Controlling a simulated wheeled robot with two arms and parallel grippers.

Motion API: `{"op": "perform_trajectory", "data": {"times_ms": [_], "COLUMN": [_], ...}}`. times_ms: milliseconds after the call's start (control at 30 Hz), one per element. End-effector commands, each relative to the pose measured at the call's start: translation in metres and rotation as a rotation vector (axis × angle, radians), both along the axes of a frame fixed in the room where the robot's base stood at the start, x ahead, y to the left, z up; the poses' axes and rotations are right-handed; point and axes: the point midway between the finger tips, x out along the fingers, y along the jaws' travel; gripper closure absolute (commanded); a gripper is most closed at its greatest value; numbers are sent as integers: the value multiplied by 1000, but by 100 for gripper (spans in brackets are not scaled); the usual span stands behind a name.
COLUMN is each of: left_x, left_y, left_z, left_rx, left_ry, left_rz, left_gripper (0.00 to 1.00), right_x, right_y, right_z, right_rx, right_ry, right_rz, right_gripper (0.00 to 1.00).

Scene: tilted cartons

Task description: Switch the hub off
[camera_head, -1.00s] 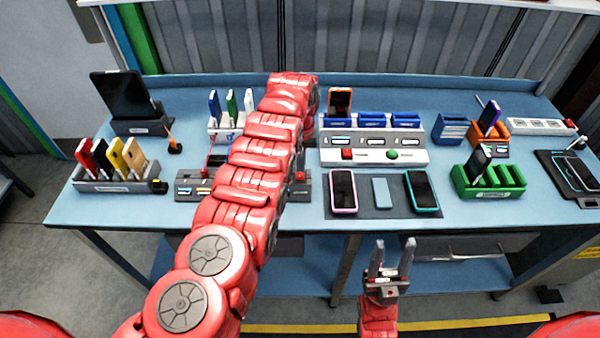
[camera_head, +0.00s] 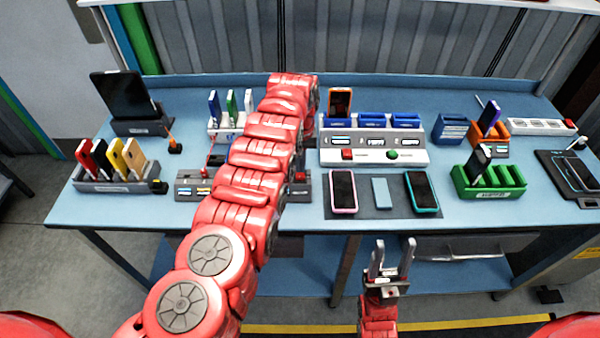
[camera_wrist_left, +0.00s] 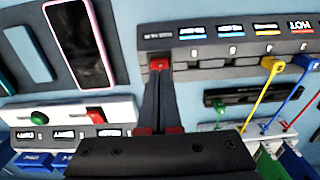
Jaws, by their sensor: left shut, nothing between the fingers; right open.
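The hub is a grey strip with labelled, lit ports (camera_head: 190,190) at the front left of the bench, partly hidden behind my left arm. In the left wrist view the hub (camera_wrist_left: 220,52) spans the top right, with a red switch (camera_wrist_left: 160,63) at its left end. The switch also shows in the head view (camera_head: 300,176). My left gripper (camera_wrist_left: 161,78) is shut and empty, its tips right at the switch; I cannot tell whether they touch. The arm hides it in the head view. My right gripper (camera_head: 393,245) is open and empty in front of the bench.
A white charging station (camera_head: 372,155) with red and green buttons stands right of the hub. Phones lie on a dark mat (camera_head: 384,208) in front of it. Coloured cables (camera_wrist_left: 262,85) run from the hub. A green rack (camera_head: 490,183) stands further right.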

Motion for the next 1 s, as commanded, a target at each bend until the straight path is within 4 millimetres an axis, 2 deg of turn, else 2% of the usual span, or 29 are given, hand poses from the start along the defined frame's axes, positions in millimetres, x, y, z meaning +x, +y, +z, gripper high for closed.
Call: {"op": "perform_trajectory", "data": {"times_ms": [1000], "left_x": [0], "left_y": [0], "left_z": [-8], "left_rx": [0], "left_ry": [0], "left_rz": [0], "left_gripper": [100], "right_x": [0], "right_y": [0], "right_z": [-7], "right_rx": [0], "right_ry": [0], "right_rz": [0], "right_gripper": [50]}}
